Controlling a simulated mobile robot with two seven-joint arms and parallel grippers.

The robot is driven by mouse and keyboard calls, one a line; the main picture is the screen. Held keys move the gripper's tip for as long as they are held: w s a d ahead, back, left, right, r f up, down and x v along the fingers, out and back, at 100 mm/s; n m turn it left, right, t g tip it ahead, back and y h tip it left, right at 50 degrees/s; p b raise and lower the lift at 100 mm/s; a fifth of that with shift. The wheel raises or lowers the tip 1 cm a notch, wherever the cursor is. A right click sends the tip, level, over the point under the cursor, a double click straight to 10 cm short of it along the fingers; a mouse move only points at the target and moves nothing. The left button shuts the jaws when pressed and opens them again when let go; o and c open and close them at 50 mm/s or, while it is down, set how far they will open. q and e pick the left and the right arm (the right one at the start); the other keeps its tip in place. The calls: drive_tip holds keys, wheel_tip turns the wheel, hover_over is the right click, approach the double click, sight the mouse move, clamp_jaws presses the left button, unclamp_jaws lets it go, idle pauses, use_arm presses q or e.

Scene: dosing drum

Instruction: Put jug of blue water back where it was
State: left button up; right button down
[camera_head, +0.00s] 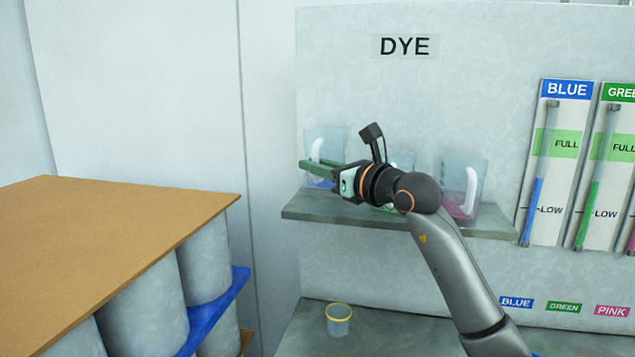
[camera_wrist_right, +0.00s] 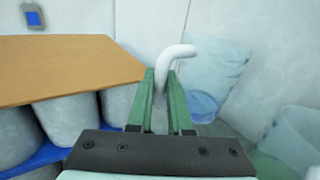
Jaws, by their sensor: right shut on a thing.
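The clear jug of blue water (camera_head: 327,139) is at the left end of the dye shelf (camera_head: 330,210), upright, with a little blue liquid low in it. Whether its base touches the shelf is hard to tell. My right gripper (camera_head: 307,165) reaches across it from the right and is shut on its white handle. In the right wrist view the handle (camera_wrist_right: 174,57) stands between the green fingers (camera_wrist_right: 162,82), and the jug's clear body with blue at the bottom (camera_wrist_right: 203,101) shows to the right. My left gripper is out of view.
A green jug (camera_head: 402,160), partly hidden by my wrist, and a pink jug (camera_head: 476,172) stand farther right on the shelf. A yellow-rimmed cup (camera_head: 339,320) sits on the lower counter. A brown-topped stack of drums (camera_head: 110,225) is at left. Level gauges (camera_head: 550,160) hang at right.

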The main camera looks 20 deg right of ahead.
sight(317, 182)
drive_tip(key=shift+w+d+f, duration=0.2)
drive_tip(key=shift+f, duration=0.1)
wheel_tip(317, 182, down, 2)
drive_tip(key=shift+w+d+f+p, duration=0.1)
drive_tip(key=shift+w+p, duration=0.05)
drive_tip(key=shift+p, duration=0.15)
drive_tip(key=shift+f, duration=0.55)
drive_tip(key=shift+f, duration=0.2)
drive_tip(key=c, duration=0.8)
unclamp_jaws()
drive_tip(key=shift+c, duration=0.2)
